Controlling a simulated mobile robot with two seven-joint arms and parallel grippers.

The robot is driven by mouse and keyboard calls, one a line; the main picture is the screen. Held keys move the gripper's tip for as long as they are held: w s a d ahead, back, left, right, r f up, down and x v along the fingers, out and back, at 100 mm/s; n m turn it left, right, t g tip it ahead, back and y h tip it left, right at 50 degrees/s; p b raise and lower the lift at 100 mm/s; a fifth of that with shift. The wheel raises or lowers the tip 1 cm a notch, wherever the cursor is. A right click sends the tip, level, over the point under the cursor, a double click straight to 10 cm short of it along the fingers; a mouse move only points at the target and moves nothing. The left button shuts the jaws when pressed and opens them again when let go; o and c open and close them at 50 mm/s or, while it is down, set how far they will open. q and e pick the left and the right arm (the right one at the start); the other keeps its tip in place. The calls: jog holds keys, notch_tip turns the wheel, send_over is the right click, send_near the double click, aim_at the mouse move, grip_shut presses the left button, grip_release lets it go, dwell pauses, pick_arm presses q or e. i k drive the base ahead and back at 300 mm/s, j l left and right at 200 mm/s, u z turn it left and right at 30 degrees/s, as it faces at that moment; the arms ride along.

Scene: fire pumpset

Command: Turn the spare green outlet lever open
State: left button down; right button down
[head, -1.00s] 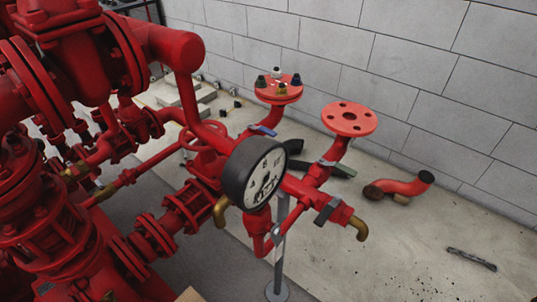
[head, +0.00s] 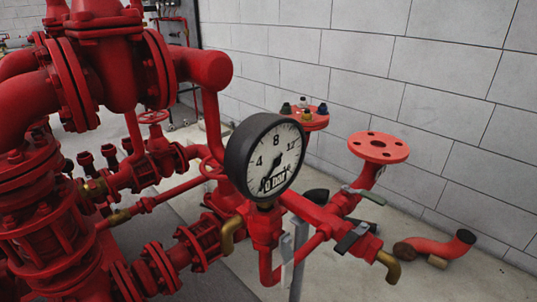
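A grey, faintly greenish lever (head: 364,195) sits on the red pipe below the right-hand flange (head: 378,147). A dark grey lever (head: 352,237) sits on the red branch pipe beside a brass outlet (head: 388,266). A blue-grey lever (head: 287,248) hangs near the vertical pipe under the gauge. No lever shows a clear green, so I cannot tell which is the spare green outlet lever. Neither of my grippers is in view.
A round pressure gauge (head: 265,157) stands in front of the pipes. Large red pump pipework (head: 95,70) fills the left. A red elbow pipe (head: 435,247) lies on the floor. A block wall (head: 440,80) closes off the back.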

aim_at(367, 195)
jog(key=i+l+u, duration=0.45)
jog(key=l+u, duration=0.3)
